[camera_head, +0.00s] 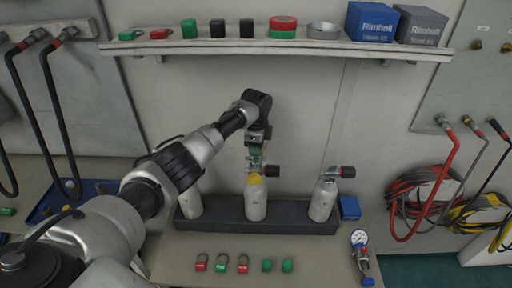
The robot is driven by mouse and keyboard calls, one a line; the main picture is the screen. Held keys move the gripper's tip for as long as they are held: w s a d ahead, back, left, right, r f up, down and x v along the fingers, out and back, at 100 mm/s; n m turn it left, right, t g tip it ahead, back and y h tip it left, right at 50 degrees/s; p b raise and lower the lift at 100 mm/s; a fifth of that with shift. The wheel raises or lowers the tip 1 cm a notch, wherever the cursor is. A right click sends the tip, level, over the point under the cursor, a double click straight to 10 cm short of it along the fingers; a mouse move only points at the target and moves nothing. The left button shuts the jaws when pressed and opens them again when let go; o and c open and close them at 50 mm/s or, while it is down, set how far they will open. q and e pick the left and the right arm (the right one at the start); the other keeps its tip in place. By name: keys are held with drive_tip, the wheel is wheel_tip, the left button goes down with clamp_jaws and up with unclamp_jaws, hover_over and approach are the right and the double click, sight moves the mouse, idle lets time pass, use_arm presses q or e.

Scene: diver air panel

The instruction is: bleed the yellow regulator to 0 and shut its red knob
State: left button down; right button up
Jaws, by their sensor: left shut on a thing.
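A yellow part (255,180), which looks like the yellow regulator, sits at the top of the middle grey cylinder (256,205). A dark knob (272,171) sticks out to its right. My left gripper (257,157) comes down from above onto this cylinder top. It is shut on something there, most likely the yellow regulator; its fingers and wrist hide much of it. I cannot make out a red knob or a gauge reading on it. My right gripper is not in view.
The cylinders stand in a dark rack (290,227); the right cylinder (323,200) has a dark knob. A gauge regulator (359,240) lies at the bench's right end. Padlocks (221,263) and green pieces lie in front. A loaded shelf (290,47) runs above.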

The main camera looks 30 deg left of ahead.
use_arm(q)
drive_tip(key=shift+r+m, duration=0.1)
drive_tip(key=shift+m, duration=1.1)
drive_tip(key=c, duration=1)
unclamp_jaws()
wheel_tip(320, 180, up, 11)
drive_tip(key=shift+f+b, duration=0.1)
drive_tip(key=shift+b, duration=1.05)
drive_tip(key=shift+f, duration=0.15)
